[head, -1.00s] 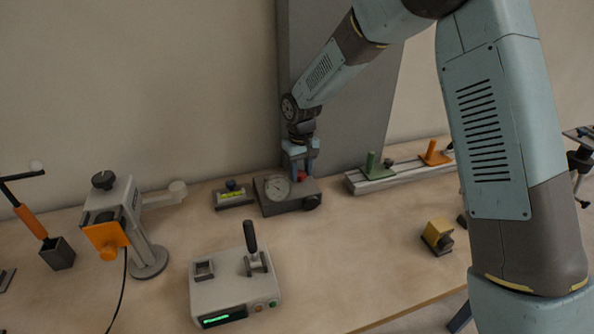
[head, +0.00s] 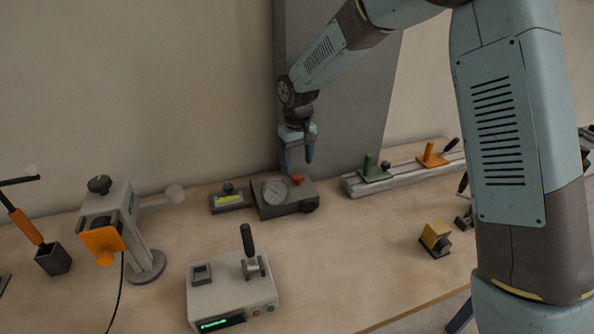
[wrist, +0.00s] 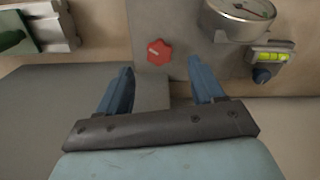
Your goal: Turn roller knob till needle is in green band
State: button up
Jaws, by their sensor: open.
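A dark grey box (head: 268,207) stands near the back of the bench with a round dial gauge (head: 276,191) on top. A red lobed knob (head: 297,179) sits beside the dial; it shows between the fingers, a little beyond the tips, in the wrist view (wrist: 160,51). A dark round knob (head: 311,205) is on the box's right end. My gripper (head: 297,159) is open and empty, pointing down just above the red knob, apart from it. The dial also shows in the wrist view (wrist: 238,14), cut by the top edge; needle and green band cannot be read clearly.
A small block with a yellow-green level vial (head: 230,198) and dark knob stands left of the box. A rail with green and orange sliders (head: 402,178) is to the right. A white device (head: 231,293) with an upright lever stands in front. Bench to its right is mostly clear.

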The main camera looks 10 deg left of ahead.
aim_at(299, 177)
notch_tip(299, 177, up, 8)
jog(key=shift+r, duration=0.25)
jog(key=s+d+r+m+t, duration=0.1)
jog(key=s+d+r, duration=0.1)
jog(key=d+r, duration=0.45)
jog(key=s+d+r+m+t, duration=0.1)
jog(key=s+d+r+m, duration=0.15)
jog(key=d, duration=0.65)
jog(key=s+d+r+t, duration=0.1)
jog(key=s+d+r, duration=0.2)
jog(key=d+r, duration=0.3)
jog(key=s+d+m+t, duration=0.2)
jog(key=s+d+m, duration=0.3)
jog(key=s+d, duration=1.2)
jog(key=shift+s+d+f+t, duration=0.3)
jog(key=shift+s+d+f, duration=0.05)
jog(key=shift+s, duration=0.45)
